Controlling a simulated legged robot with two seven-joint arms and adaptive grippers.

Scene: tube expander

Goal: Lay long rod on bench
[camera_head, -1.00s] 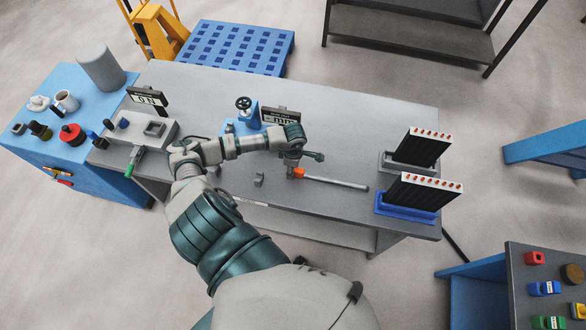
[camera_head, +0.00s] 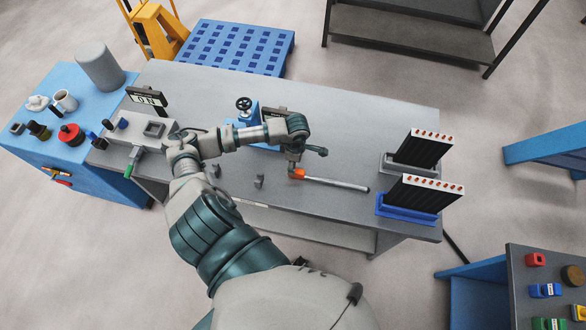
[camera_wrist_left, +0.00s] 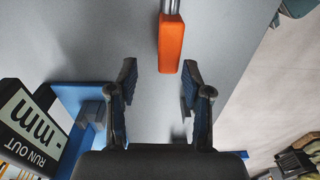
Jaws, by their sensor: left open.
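The long rod (camera_head: 338,184) is a thin grey bar with an orange end block (camera_head: 298,174). It lies along the front part of the grey bench (camera_head: 215,95), its plain end toward the right. My left gripper (camera_head: 294,162) is just behind the orange end, above the bench. In the left wrist view the jaws (camera_wrist_left: 160,78) are spread with nothing between them. My right gripper does not show.
A black-finned block on a blue base (camera_head: 408,213) and a similar one on a grey base (camera_head: 398,165) stand at the bench's right end. Small grey brackets (camera_head: 259,181) stand left of the rod. A blue device (camera_head: 247,112) and a sign (camera_wrist_left: 32,125) are behind my gripper.

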